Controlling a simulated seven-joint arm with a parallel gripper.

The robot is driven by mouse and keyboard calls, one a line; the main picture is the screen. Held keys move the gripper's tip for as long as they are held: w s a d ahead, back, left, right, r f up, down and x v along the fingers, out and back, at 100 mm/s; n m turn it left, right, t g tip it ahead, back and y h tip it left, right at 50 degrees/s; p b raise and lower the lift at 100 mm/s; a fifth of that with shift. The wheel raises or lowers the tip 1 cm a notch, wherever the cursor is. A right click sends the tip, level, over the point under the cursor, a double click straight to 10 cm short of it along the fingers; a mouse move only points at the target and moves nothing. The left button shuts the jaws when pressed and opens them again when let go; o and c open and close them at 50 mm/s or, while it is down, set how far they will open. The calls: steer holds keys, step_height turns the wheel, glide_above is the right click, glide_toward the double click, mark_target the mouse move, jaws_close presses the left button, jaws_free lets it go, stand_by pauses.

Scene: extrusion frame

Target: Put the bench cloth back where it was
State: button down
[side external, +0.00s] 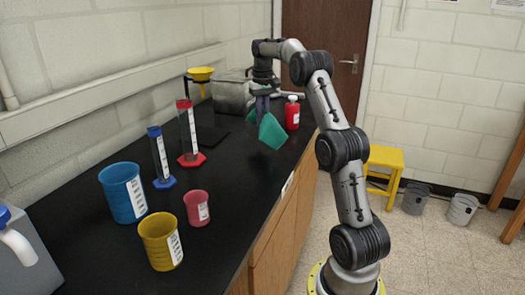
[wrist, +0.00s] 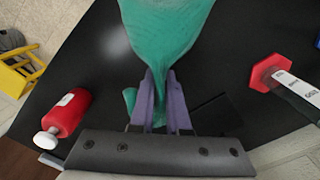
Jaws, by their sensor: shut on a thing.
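The bench cloth is green (side external: 271,131) and hangs from my gripper (side external: 262,93) above the far part of the black bench in the side view. In the wrist view the cloth (wrist: 168,30) is pinched between the purple fingers of my gripper (wrist: 160,78). Most of it spreads out beyond the fingertips and a small fold shows beside the left finger. The cloth appears clear of the bench top, and its upper edge is partly hidden by the fingers.
A red bottle (side external: 292,113) stands just right of the cloth. A red-based cylinder (side external: 188,133), a blue-based cylinder (side external: 160,158), a yellow funnel on a stand (side external: 201,74) and a grey box (side external: 234,92) are nearby. Beakers stand nearer the front. The middle bench top (side external: 240,175) is clear.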

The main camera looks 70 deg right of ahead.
steer(key=shift+w, duration=0.1)
steer(key=shift+w+d+f+m+b, duration=0.15)
steer(key=shift+w+d+f+m, duration=0.3)
steer(key=shift+w+m, duration=1.1)
steer(key=shift+w+d+f+m+b, duration=0.2)
steer(key=shift+w+f+m, duration=0.35)
steer(key=shift+m, duration=1.9)
steer(key=shift+w+d+f+m+b, duration=0.1)
steer(key=shift+w+d+f+m, duration=0.65)
steer(key=shift+m, duration=1.25)
steer(key=f, duration=0.1)
steer(key=s+a+f, duration=0.1)
steer(key=s+f, duration=0.1)
steer(key=shift+s+a+f, duration=0.1)
steer(key=shift+a+f, duration=0.2)
steer(key=s, duration=0.2)
steer(key=s+a, duration=0.1)
steer(key=s, duration=0.1)
steer(key=s+a+f, duration=0.1)
steer(key=s, duration=0.2)
steer(key=shift+s+a+f, duration=0.1)
steer(key=shift+a, duration=0.1)
steer(key=c, duration=0.6)
jaws_free()
